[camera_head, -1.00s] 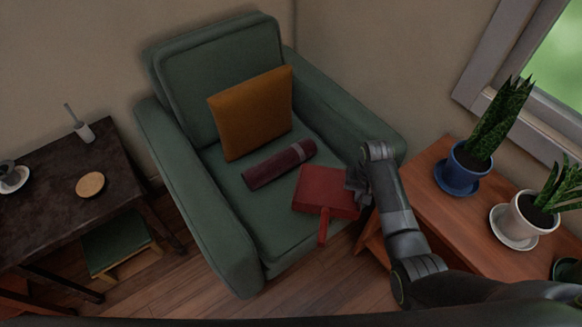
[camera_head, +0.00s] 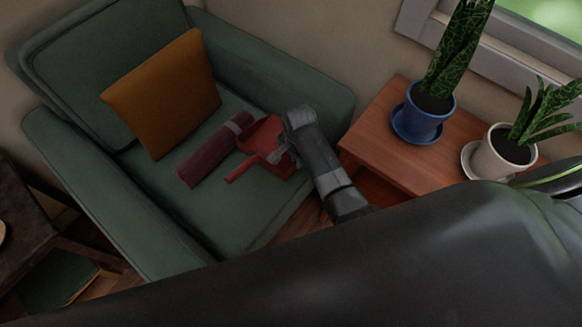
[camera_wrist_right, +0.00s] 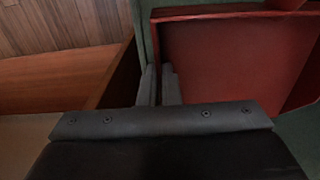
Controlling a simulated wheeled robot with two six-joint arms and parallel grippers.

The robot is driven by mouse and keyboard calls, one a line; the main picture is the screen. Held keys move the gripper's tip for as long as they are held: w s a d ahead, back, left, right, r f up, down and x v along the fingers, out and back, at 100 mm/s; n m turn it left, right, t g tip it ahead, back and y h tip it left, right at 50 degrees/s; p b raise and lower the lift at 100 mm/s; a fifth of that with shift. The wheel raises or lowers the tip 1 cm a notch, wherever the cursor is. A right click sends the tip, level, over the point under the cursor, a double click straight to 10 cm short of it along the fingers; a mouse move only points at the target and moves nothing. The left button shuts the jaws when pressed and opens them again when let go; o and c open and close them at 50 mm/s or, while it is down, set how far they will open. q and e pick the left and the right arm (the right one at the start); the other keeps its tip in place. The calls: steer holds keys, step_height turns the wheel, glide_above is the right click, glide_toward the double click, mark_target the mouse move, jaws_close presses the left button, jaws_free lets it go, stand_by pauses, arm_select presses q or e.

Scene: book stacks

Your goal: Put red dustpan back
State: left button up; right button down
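The red dustpan (camera_head: 262,137) is at the right side of the green armchair's seat (camera_head: 225,215), its handle (camera_head: 242,169) pointing left. My right gripper (camera_head: 284,156) is at the pan's right side. In the right wrist view the two fingers (camera_wrist_right: 160,86) are close together, with the side wall of the dustpan (camera_wrist_right: 235,60) between them. Whether the pan rests on the seat or is a little above it, I cannot tell. My left gripper is out of view.
A dark red roll (camera_head: 212,152) lies beside the dustpan, and an orange cushion (camera_head: 163,92) leans on the backrest. A wooden table (camera_head: 385,150) at right holds a blue plant pot (camera_head: 422,118) and a white one (camera_head: 508,150). My own arm covers the foreground.

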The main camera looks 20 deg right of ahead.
step_height(320, 180, down, 4)
steer(key=shift+w+r+b, duration=0.1)
steer(key=shift+b, duration=0.4)
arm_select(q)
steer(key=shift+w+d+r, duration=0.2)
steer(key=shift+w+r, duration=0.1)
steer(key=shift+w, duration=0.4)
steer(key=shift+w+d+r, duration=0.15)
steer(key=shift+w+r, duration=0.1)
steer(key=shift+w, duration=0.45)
arm_select(e)
steer(key=shift+f, duration=0.9)
arm_select(q)
steer(key=shift+b, duration=0.3)
arm_select(e)
steer(key=c, duration=1.6)
jaws_free()
steer(key=shift+f, duration=0.1)
steer(key=shift+c, duration=0.2)
